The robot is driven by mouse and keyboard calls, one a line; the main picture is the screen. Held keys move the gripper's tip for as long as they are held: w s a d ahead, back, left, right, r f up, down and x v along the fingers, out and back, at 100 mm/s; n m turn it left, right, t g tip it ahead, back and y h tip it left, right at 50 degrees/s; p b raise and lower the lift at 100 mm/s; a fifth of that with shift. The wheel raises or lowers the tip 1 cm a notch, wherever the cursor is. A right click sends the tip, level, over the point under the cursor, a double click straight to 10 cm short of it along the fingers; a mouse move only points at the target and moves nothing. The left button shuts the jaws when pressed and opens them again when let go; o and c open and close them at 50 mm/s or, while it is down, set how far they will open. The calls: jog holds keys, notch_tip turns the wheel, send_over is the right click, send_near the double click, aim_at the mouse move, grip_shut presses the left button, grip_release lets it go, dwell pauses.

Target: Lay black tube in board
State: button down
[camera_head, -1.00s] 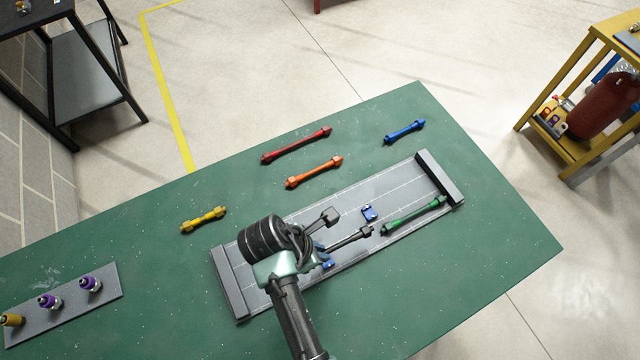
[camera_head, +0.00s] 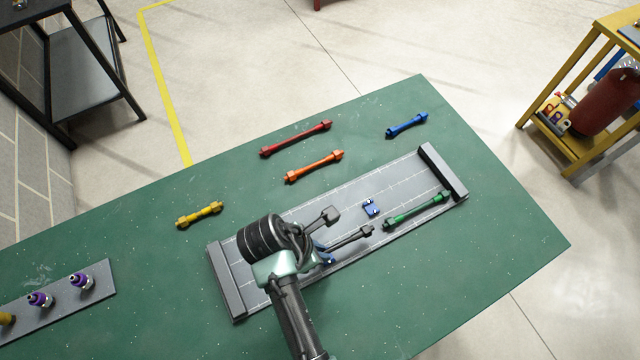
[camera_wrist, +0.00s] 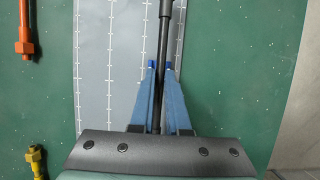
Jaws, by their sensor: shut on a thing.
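The black tube (camera_head: 350,240) is held over the grey board (camera_head: 290,215), its visible end pointing toward the green tube. My gripper (camera_wrist: 160,66) is shut on the black tube (camera_wrist: 165,40), with its two blue fingers on either side of it. In the wrist view the tube runs lengthwise near the board's right edge. I cannot tell whether it touches the board.
A green tube (camera_head: 415,211) lies on the board's right part, and a small blue clip (camera_head: 370,207) sits near it. Red (camera_head: 296,138), orange (camera_head: 314,166), blue (camera_head: 407,125) and yellow (camera_head: 200,214) tubes lie on the green table (camera_head: 140,240). A grey rack (camera_head: 75,310) stands lower left.

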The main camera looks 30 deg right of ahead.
jog(key=shift+f+b, duration=0.55)
jog(key=shift+f, duration=0.95)
jog(key=shift+s+a+f, duration=0.1)
jog(key=shift+s+f, duration=0.25)
jog(key=shift+f, duration=0.2)
jog(key=shift+s+f, duration=0.3)
jog(key=shift+f, duration=0.3)
dwell(0.8)
jog(key=c, duration=0.8)
grip_release()
jog(key=p+v, duration=0.6)
jog(key=w+d+p+v, duration=0.1)
jog(key=p+v, duration=0.2)
jog(key=shift+w+a+r, duration=0.1)
jog(key=shift+a+r, duration=0.05)
jog(key=shift+r, duration=0.35)
jog(key=shift+a+r+p, duration=0.15)
jog(key=shift+r+p, duration=0.15)
jog(key=shift+p, duration=0.15)
notch_tip(320, 180, up, 6)
jog(key=p, duration=0.6)
send_over(321, 267)
jog(key=w+a, duration=0.1)
jog(key=a, duration=0.2)
jog(key=shift+d, duration=0.1)
